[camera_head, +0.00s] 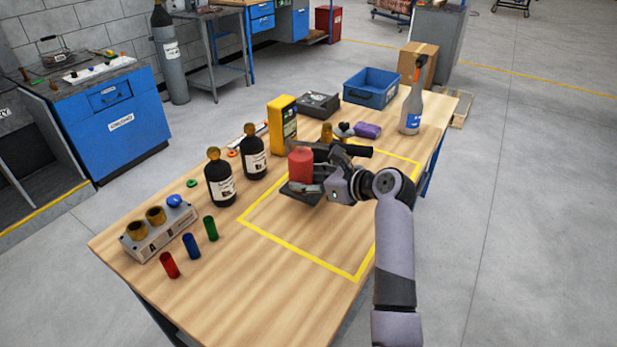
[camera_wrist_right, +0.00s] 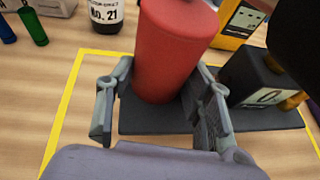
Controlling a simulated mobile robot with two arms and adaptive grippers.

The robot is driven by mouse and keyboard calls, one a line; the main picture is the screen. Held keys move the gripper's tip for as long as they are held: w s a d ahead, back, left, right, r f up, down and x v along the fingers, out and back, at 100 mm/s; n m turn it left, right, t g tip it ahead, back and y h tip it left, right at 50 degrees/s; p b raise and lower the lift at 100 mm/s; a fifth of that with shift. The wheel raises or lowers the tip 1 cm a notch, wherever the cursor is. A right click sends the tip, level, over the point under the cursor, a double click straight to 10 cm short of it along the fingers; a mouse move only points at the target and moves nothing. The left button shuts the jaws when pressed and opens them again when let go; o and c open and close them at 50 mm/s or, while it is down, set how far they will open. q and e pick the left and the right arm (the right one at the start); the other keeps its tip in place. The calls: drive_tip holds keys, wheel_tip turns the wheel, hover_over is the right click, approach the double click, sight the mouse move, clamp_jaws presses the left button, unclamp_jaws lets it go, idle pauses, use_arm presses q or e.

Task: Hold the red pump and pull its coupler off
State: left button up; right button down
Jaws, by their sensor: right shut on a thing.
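The red pump body (camera_head: 301,166) is an upright red cylinder on a dark base plate (camera_head: 296,194), inside the yellow-taped square. My right gripper (camera_head: 316,172) reaches it from the right and is shut on it. In the right wrist view the fingers of the gripper (camera_wrist_right: 163,78) flank the red cylinder (camera_wrist_right: 172,45). A black block (camera_wrist_right: 258,80) with a pale dial label stands on the same plate, with a brass fitting (camera_wrist_right: 293,102) at its side. I cannot tell which part is the coupler. My left gripper is not in view.
Dark bottles (camera_head: 219,180), a yellow meter (camera_head: 283,125), a blue bin (camera_head: 371,88) and a spray bottle (camera_head: 412,105) stand around the taped square. A fitting block (camera_head: 158,228) and small coloured cylinders (camera_head: 191,246) are at left. The square's front is clear.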

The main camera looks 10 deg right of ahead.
sight(308, 195)
drive_tip(key=shift+w+f+b, duration=0.15)
drive_tip(key=shift+f+b, duration=0.35)
drive_tip(key=shift+f, duration=2.05)
idle(0.5)
drive_tip(key=shift+s+f, duration=0.25)
drive_tip(key=shift+f, duration=0.25)
drive_tip(key=shift+r, duration=0.1)
drive_tip(key=shift+a+r, duration=0.1)
idle(0.4)
drive_tip(key=shift+s, duration=0.1)
